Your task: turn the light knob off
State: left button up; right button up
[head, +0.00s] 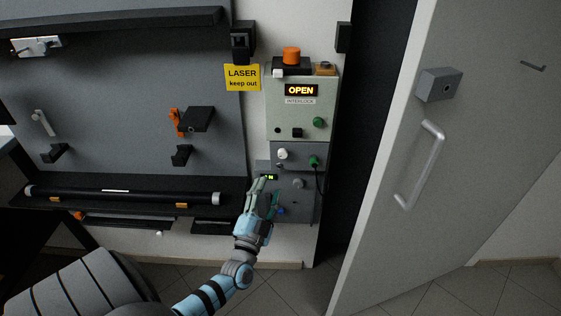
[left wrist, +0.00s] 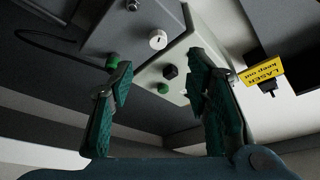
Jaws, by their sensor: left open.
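A white round knob (head: 282,154) sits on the upper left of the grey box (head: 309,212) under the pale interlock box (head: 272,118). It also shows in the left wrist view (left wrist: 158,39) with a small dark mark on its face. No readable label tells me which control is the light knob. My left gripper (head: 268,189) is open in front of the grey box, below the white knob, and covers part of the box. In the left wrist view the open fingers (left wrist: 161,62) stand apart with nothing between them. My right gripper is not in view.
A green plug (head: 314,161) with a black cable is near the white knob. A door (head: 395,200) stands at right; a dark shelf (head: 120,193) at left.

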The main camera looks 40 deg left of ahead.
aim_at(282, 156)
pick_arm(q)
jog(key=x, duration=0.3)
jog(key=b+x, duration=0.1)
jog(key=x, duration=0.3)
jog(key=b+x, duration=0.1)
jog(key=x, duration=0.2)
jog(key=shift+w+f, duration=0.2)
jog(key=shift+w, duration=0.15)
jog(key=shift+w+a+r, duration=0.2)
jog(key=shift+w, duration=0.15)
grip_shut()
